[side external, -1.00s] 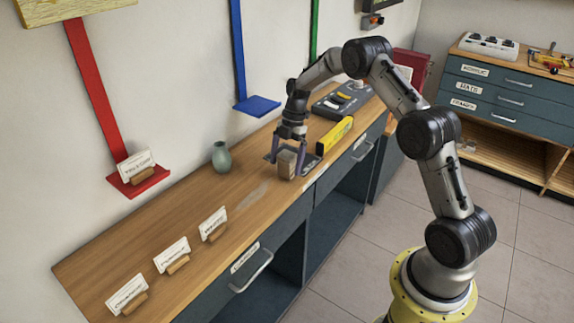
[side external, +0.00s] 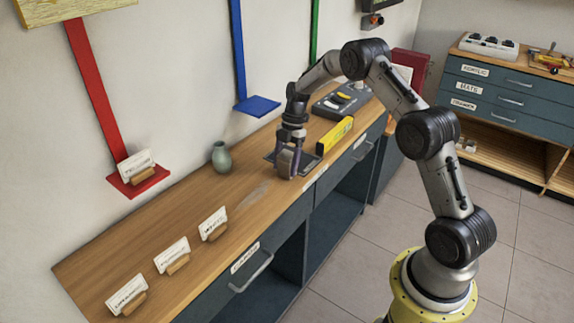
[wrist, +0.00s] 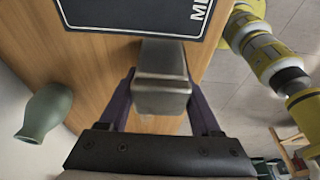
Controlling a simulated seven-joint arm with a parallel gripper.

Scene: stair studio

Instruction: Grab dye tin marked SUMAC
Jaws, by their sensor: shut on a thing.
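A small boxy metal tin (wrist: 162,78) stands between my fingers in the wrist view, with no lettering readable on it. My gripper (side external: 287,168) points down at the bench top and is shut on this tin, which its fingers mostly hide in the side view. In the wrist view my gripper (wrist: 161,92) has a dark finger on each side of the tin. I cannot tell whether the tin is marked SUMAC, or whether it still touches the bench.
A green vase (side external: 221,158) stands to the left, near the wall. A yellow level (side external: 336,135) and a dark console (side external: 342,100) lie behind. Several cards in wooden holders, such as this card (side external: 213,223), line the near-left bench (side external: 120,248). A dark mat (wrist: 125,15) is beside the tin.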

